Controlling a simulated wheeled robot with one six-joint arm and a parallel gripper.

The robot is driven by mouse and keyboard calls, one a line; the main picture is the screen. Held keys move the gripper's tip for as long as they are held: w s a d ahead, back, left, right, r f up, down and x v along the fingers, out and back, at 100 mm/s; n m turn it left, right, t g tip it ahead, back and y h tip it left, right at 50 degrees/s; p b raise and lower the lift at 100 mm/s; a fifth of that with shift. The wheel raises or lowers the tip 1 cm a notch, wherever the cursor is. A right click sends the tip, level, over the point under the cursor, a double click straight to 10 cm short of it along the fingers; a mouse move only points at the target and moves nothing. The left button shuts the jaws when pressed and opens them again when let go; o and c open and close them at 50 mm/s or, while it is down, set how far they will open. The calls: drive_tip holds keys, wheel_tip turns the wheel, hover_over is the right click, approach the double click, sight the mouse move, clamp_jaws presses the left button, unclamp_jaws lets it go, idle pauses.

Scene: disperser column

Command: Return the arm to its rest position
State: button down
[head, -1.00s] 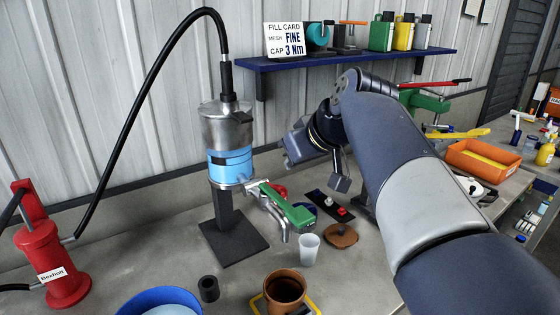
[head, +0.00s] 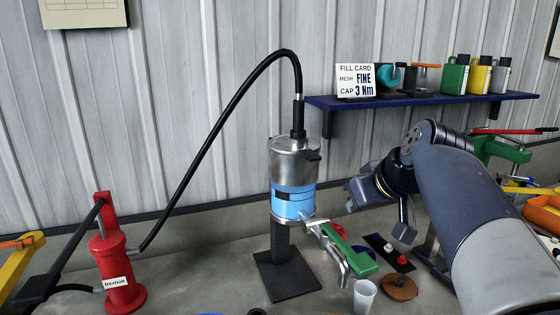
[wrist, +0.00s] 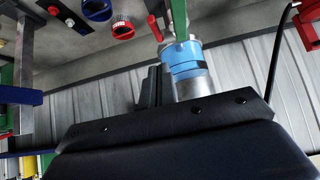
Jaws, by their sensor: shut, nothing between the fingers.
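My arm reaches in from the right in the head view, bent at the elbow. My gripper (head: 360,194) hangs at its end, right of the disperser column (head: 295,160) and apart from it, above the bench. It is shut and holds nothing; its fingertips are hard to make out. The column is a metal cylinder with a blue band and a green-handled tap (head: 348,247), on a dark stand. In the wrist view, a dark bolted part of my gripper fills the bottom, and the column's blue band (wrist: 186,60) shows behind it, upside down.
A clear cup (head: 365,295), a brown disc (head: 399,287) and a small black panel (head: 388,252) lie below my gripper. A blue shelf (head: 420,101) with bottles and a fill card runs along the wall. A red pump (head: 115,265) stands at left, its hose joining the column.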

hover_over(334, 227)
drive_tip(key=s, duration=0.2)
drive_tip(key=shift+d+f+p, duration=0.15)
drive_tip(key=shift+d+f, duration=0.05)
drive_tip(key=shift+f, duration=0.3)
drive_tip(key=shift+d+f+p, duration=0.15)
drive_tip(key=shift+f, duration=0.35)
drive_tip(key=shift+w+f+b, duration=0.2)
drive_tip(key=shift+f+b, duration=0.55)
drive_tip(key=shift+f, duration=0.2)
drive_tip(key=shift+w+a+r+p, duration=0.15)
drive_tip(key=shift+r+p, duration=0.4)
drive_tip(key=shift+p, duration=0.35)
drive_tip(key=w+g+p, duration=0.1)
drive_tip(key=p, duration=0.2)
drive_tip(key=shift+a+g+p, duration=0.1)
drive_tip(key=shift+g+p, duration=0.2)
drive_tip(key=shift+g, duration=0.1)
drive_tip(key=shift+w+f+g+h+p, duration=0.2)
drive_tip(key=shift+g+h+p, duration=0.15)
drive_tip(key=shift+p, duration=0.45)
drive_tip(key=shift+a, duration=0.1)
drive_tip(key=shift+f, duration=0.15)
